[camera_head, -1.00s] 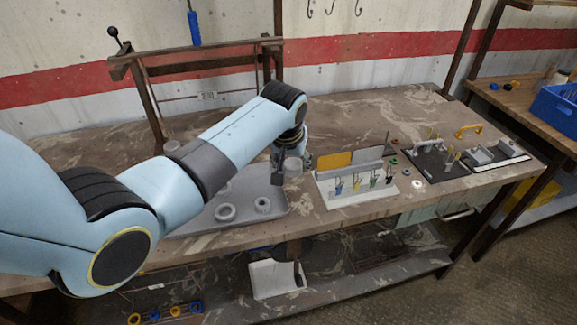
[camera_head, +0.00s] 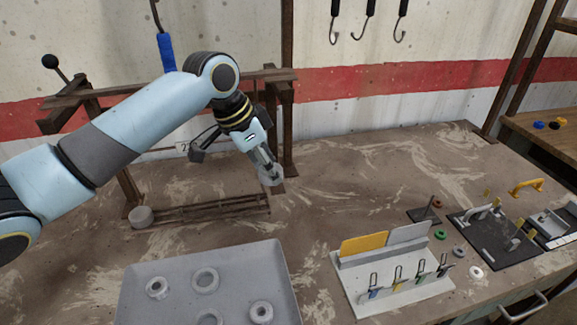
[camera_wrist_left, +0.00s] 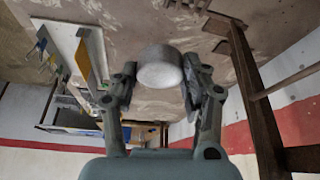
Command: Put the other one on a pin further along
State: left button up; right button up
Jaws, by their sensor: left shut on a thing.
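My left gripper (camera_head: 268,170) is shut on a pale grey round piece (camera_wrist_left: 160,67). It holds the piece in the air near the right end of the brown rack (camera_head: 187,206). In the left wrist view the piece sits between both fingers (camera_wrist_left: 160,84). A similar grey round piece (camera_head: 140,216) is at the left end of the rack's low rails. Pins on the rack are too small to make out. The grey tray (camera_head: 272,272) holds several grey rings, such as one ring (camera_head: 205,281). My right gripper is not in view.
A white stand (camera_head: 350,283) with small hooks and yellow and grey cards stands right of the tray. Rack posts rise close to my left gripper. The table behind the stand is mostly clear.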

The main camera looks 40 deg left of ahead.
pick_arm(q)
jog(key=a+f+b, duration=0.4)
jog(key=f+b, duration=0.2)
jog(key=shift+a+f, duration=0.15)
jog(key=shift+f, duration=0.05)
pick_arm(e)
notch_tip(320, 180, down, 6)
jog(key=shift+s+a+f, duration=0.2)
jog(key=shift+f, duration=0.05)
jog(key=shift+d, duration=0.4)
pick_arm(q)
jog(key=shift+f, duration=0.15)
jog(key=shift+f+b, duration=0.3)
jog(key=shift+f, duration=1.05)
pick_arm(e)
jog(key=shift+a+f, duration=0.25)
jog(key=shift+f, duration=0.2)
